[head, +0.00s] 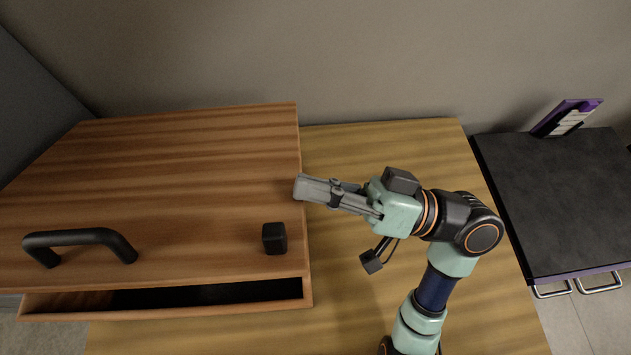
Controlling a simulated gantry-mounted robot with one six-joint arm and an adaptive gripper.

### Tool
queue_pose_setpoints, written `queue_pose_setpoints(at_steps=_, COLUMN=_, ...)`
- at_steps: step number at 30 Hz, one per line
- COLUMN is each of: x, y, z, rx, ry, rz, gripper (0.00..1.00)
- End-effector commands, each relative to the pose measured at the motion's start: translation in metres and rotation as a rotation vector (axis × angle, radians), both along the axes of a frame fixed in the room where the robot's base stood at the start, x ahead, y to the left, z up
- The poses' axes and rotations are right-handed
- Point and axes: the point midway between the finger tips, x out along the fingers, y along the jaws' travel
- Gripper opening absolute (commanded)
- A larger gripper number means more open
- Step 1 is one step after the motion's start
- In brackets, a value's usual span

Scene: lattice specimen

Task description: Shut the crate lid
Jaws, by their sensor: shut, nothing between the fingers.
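The wooden crate (308,288) sits on the left of the wooden table. Its lid (190,165) is a brown striped board lying over most of the crate, and a dark opening (200,296) shows along the front below the lid's edge. A black arched handle (80,240) and a small black block (274,238) are on the lid near its front edge. My gripper (298,187) is shut and empty at the lid's right edge, pointing left. I cannot tell whether it touches the lid.
The yellowish wooden table (390,140) is bare around and behind my arm. A dark-topped cabinet (560,200) with metal handles stands to the right, with a purple and white object (568,118) at its back. A grey wall is behind.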

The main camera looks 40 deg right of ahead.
Motion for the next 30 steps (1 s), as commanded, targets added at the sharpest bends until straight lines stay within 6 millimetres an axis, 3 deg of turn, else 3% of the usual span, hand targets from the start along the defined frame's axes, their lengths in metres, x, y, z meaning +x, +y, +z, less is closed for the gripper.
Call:
queue_pose_setpoints(at_steps=10, x=0.000, y=0.000, z=0.003, rx=0.001, ry=0.001, rz=0.000, gripper=0.00)
queue_pose_setpoints(at_steps=14, x=0.004, y=-0.002, z=0.024, rx=-0.001, ry=-0.001, rz=0.003, gripper=0.00)
queue_pose_setpoints(at_steps=17, x=0.010, y=-0.005, z=0.051, rx=-0.001, ry=-0.001, rz=0.008, gripper=0.00)
queue_pose_setpoints(at_steps=19, x=-0.006, y=-0.021, z=0.030, rx=0.004, ry=0.003, rz=-0.002, gripper=0.00)
queue_pose_setpoints(at_steps=24, x=-0.037, y=-0.049, z=0.017, rx=0.003, ry=0.001, rz=0.000, gripper=0.00)
queue_pose_setpoints(at_steps=30, x=-0.057, y=-0.067, z=0.008, rx=0.001, ry=0.000, rz=0.004, gripper=0.00)
